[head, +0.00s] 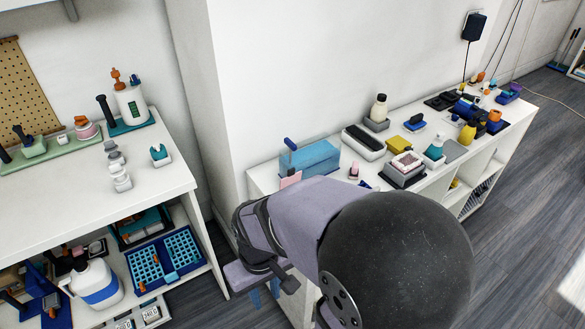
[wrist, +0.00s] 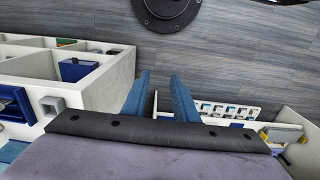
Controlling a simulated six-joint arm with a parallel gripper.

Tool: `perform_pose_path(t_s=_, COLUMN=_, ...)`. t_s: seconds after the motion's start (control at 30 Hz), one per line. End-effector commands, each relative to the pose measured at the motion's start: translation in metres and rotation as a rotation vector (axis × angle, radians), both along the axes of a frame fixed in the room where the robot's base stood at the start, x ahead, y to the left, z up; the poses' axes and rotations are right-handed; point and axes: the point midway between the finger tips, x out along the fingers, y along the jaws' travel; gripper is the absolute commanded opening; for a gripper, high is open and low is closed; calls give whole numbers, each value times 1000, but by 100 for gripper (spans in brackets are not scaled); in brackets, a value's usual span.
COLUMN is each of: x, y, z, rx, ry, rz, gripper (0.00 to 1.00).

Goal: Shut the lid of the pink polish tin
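I cannot tell for sure which thing is the pink polish tin. A small round pink-and-white container (head: 88,129) with an orange part stands in a green tray on the left cabinet. A flat pink piece (head: 290,179) shows by the blue translucent box on the right counter, partly hidden by my arm. My gripper's two blue fingers (wrist: 160,80) are apart and empty in the wrist view, with floor and shelf behind them. In the head view my gripper (head: 264,293) hangs in front of the right counter's near end, apart from both pink things.
The blue translucent box (head: 310,158) stands near the right counter's near end. Bottles, trays and a pink-topped grey box (head: 405,165) crowd that counter. Open shelves (wrist: 110,75) show in the wrist view.

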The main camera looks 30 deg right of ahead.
Motion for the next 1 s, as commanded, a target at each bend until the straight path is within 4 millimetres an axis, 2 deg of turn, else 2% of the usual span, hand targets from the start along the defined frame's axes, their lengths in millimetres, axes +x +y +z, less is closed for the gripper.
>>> perform_pose_path(t_s=0.03, x=-1, y=-5, z=8, rx=0, ry=6, rz=-22, gripper=27)
perform_pose_path(t_s=0.1, x=-7, y=-13, z=13, rx=2, ry=41, rz=-62, gripper=27)
perform_pose_path(t_s=0.23, x=-29, y=-31, z=15, rx=15, ry=158, rz=-161, gripper=27)
perform_pose_path(t_s=0.3, x=-27, y=-42, z=18, rx=25, ry=197, rz=-217, gripper=27)
perform_pose_path(t_s=0.37, x=-16, y=-56, z=22, rx=33, ry=211, rz=-267, gripper=27)
perform_pose_path(t_s=0.7, x=106, y=-162, z=33, rx=46, ry=118, rz=-545, gripper=27)
perform_pose_path(t_s=0.83, x=156, y=-198, z=42, rx=40, ry=46, rz=-691, gripper=27)
perform_pose_path(t_s=0.97, x=208, y=-223, z=63, rx=40, ry=-48, rz=-847, gripper=27)
perform_pose_path(t_s=1.0, x=223, y=-230, z=76, rx=43, ry=-82, rz=-901, gripper=27)
